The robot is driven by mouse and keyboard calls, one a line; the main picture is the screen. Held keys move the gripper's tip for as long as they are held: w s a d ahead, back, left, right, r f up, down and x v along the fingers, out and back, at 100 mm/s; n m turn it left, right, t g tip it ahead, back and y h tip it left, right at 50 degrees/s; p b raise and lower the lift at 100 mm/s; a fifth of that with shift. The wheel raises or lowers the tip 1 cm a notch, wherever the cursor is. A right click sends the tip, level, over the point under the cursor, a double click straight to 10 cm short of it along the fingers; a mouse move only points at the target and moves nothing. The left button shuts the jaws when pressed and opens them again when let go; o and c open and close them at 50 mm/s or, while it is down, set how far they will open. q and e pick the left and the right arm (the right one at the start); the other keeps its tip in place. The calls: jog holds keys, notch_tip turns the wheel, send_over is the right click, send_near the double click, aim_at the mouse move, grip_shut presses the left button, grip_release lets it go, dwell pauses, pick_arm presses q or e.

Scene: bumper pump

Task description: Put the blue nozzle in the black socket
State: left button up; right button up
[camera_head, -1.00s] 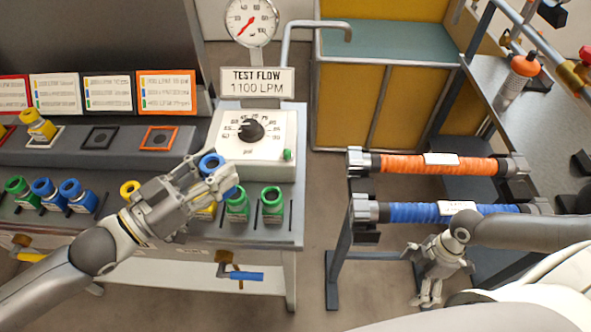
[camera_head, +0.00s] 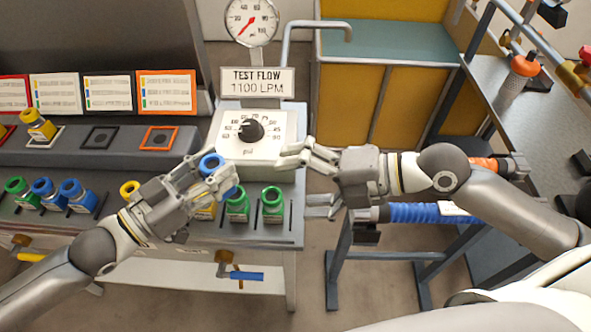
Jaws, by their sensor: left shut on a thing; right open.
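A blue nozzle (camera_head: 211,163) is in my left gripper (camera_head: 214,180), which is shut on it above the front row of the bench, left of the green nozzles. The gripper's fingers hide part of the nozzle. The black socket (camera_head: 99,138) is an empty dark square on the grey ledge, between a white-framed socket and an orange-framed one (camera_head: 159,138). My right gripper (camera_head: 305,178) is open and empty, pointing left, just right of the dial box and the bench's right end.
A yellow nozzle (camera_head: 38,125) is at the white-framed socket (camera_head: 44,137). Green and blue nozzles (camera_head: 77,194) stand in the front row. The dial box (camera_head: 254,140) rises right of the ledge. A hose rack (camera_head: 345,262) stands at right.

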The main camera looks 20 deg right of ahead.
jog(key=w+a+f+n, duration=0.1)
jog(key=w+a, duration=0.5)
jog(key=a, duration=0.4)
jog(key=shift+f+n+t, duration=0.3)
jog(key=shift+f, duration=0.05)
jog(key=shift+a, duration=0.1)
jog(key=shift+f, duration=0.1)
jog(key=c, duration=1.3)
jog(key=o, duration=1.3)
jog(key=v, duration=1.2)
